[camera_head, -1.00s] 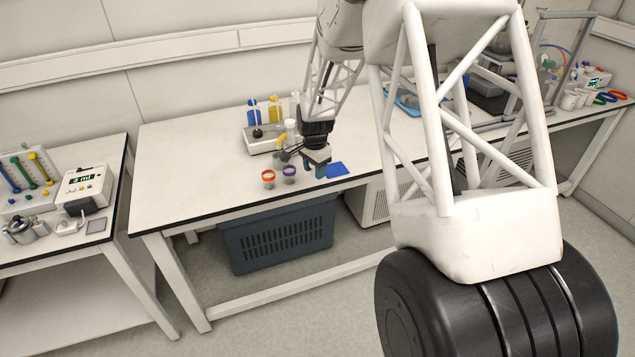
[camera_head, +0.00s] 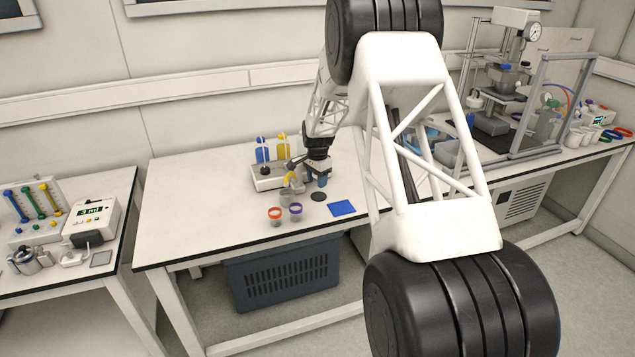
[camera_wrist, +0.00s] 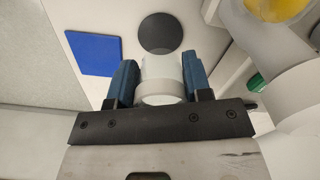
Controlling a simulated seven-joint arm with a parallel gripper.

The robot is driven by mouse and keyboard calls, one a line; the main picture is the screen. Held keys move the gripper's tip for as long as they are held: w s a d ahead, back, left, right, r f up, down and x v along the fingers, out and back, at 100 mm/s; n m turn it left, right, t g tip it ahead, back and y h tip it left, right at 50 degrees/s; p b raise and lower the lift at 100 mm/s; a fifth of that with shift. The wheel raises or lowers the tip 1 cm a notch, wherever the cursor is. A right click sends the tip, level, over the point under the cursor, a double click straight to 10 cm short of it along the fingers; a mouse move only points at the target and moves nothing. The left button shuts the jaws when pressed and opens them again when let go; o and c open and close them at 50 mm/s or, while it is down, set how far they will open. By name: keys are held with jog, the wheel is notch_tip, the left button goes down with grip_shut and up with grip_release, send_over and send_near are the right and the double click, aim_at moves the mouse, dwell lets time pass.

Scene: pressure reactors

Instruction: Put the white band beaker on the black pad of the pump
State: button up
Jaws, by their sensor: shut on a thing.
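My gripper (camera_wrist: 160,85) is shut on the white band beaker (camera_wrist: 163,78), a pale cup between its two blue fingers in the wrist view. In the head view my gripper (camera_head: 320,176) is over the middle table, and the beaker is mostly hidden by it. A black round pad (camera_head: 318,197) lies on the table just in front of and below the gripper; it also shows beyond the beaker in the wrist view (camera_wrist: 160,33). A white device with a "3 ml" display (camera_head: 91,221) stands on the left table; I cannot tell whether it is the pump.
A blue square mat (camera_head: 341,208) lies right of the black pad. An orange-rimmed beaker (camera_head: 275,214) and a purple-rimmed beaker (camera_head: 296,210) stand near the front edge. A white base (camera_head: 266,182) with blue and yellow bottles is left of my gripper. The table's left part is clear.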

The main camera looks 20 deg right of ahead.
aim_at(317, 196)
jog(key=shift+f, duration=0.15)
jog(key=shift+f, duration=1.75)
jog(key=shift+f, duration=0.6)
dwell(1.0)
jog(key=o, duration=1.3)
jog(key=shift+r, duration=0.15)
